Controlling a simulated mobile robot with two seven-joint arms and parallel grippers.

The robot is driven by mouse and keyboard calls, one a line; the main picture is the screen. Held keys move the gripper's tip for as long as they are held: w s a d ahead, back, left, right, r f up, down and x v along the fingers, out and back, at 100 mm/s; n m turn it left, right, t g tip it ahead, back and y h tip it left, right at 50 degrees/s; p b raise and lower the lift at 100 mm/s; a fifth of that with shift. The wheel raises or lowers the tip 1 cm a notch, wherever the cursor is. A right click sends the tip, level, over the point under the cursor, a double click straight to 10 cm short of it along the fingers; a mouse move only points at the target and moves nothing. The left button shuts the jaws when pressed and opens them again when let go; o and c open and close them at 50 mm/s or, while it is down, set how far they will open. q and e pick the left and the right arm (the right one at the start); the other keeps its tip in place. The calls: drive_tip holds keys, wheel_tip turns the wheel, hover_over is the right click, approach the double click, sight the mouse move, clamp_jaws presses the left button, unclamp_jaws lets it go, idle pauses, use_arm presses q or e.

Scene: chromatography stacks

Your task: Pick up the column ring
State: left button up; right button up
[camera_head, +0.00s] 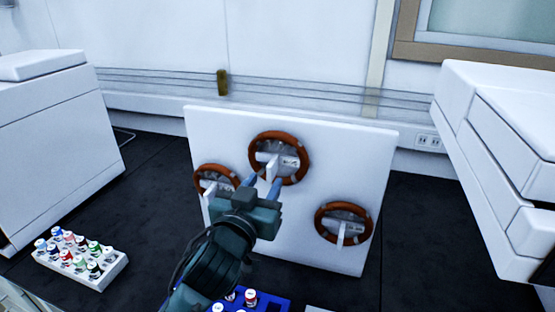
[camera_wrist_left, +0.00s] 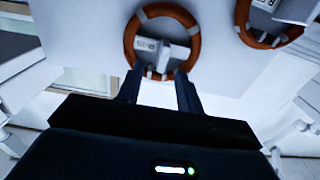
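A white upright panel (camera_head: 240,122) carries three orange-brown column rings on white pegs: an upper ring (camera_head: 279,134), a left ring (camera_head: 214,166) and a lower right ring (camera_head: 344,205). My left gripper (camera_head: 263,182) is in front of the panel, over the gap between the upper and left rings. In the left wrist view the ring ahead (camera_wrist_left: 130,40), which looks like the upper one, has its near edge at the open fingertips (camera_wrist_left: 158,86). I see nothing gripped and cannot tell whether they touch the ring. My right gripper is not in view.
A white rack (camera_head: 108,279) of capped vials stands at lower left. A blue rack (camera_head: 280,305) with vials is at the bottom, below my left arm. White cabinets stand at left (camera_head: 60,150) and right (camera_head: 505,170). Dark bench is clear right of the panel.

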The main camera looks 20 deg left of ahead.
sight(269, 173)
use_arm(q)
drive_tip(key=shift+w+b, duration=0.45)
drive_tip(key=shift+w, duration=2.7)
drive_tip(key=shift+c, duration=0.2)
clamp_jaws()
